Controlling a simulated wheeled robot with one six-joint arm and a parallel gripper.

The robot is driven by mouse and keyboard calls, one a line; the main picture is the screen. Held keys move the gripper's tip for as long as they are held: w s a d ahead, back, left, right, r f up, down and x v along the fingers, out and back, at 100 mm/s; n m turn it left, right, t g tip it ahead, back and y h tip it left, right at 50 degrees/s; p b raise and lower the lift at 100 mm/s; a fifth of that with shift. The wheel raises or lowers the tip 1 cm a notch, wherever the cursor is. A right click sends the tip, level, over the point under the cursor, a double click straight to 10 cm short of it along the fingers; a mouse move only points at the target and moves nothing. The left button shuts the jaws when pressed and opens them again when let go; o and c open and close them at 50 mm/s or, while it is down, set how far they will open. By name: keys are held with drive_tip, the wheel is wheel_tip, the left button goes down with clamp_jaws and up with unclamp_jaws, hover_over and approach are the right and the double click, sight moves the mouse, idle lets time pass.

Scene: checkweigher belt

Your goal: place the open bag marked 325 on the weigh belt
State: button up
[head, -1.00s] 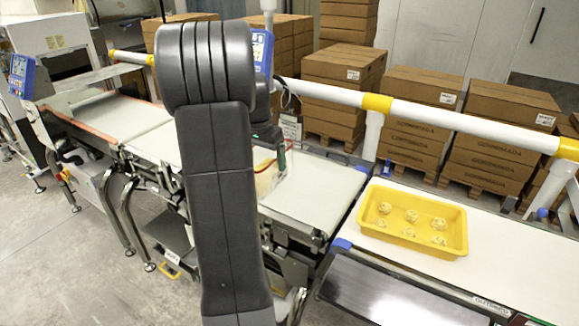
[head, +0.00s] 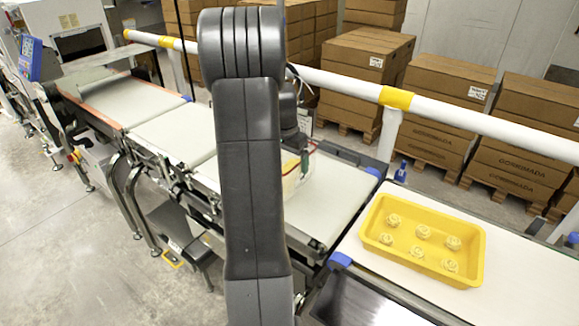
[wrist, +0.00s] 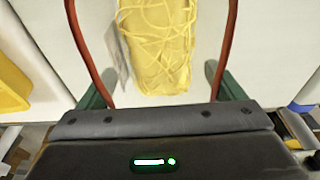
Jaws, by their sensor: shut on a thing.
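My gripper (wrist: 153,50) is shut on an open bag (wrist: 158,55) of yellow noodle-like strands, which lies between its fingers in the wrist view. A pale tag-like flap shows at the bag's left side. No number is readable on it. In the head view the bag (head: 291,182) is mostly hidden behind my arm, with a green finger (head: 305,165) beside it. It is over or on the left part of the right-hand white belt section (head: 335,200); contact is unclear. Further left are a middle belt section (head: 170,128) and one with an orange edge (head: 125,103).
A yellow tray (head: 378,250) with several pale yellow nests stands on a white surface at right. A white and yellow rail (head: 340,83) runs behind the belts. Stacked cartons (head: 440,110) stand beyond it. A blue display (head: 28,58) is at far left.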

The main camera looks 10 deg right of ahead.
sight(289, 167)
drive_tip(key=shift+f, duration=1.55)
drive_tip(key=o, duration=1.2)
wheel_tip(289, 167, up, 12)
drive_tip(key=s+a, duration=0.1)
drive_tip(key=shift+s+a, duration=0.15)
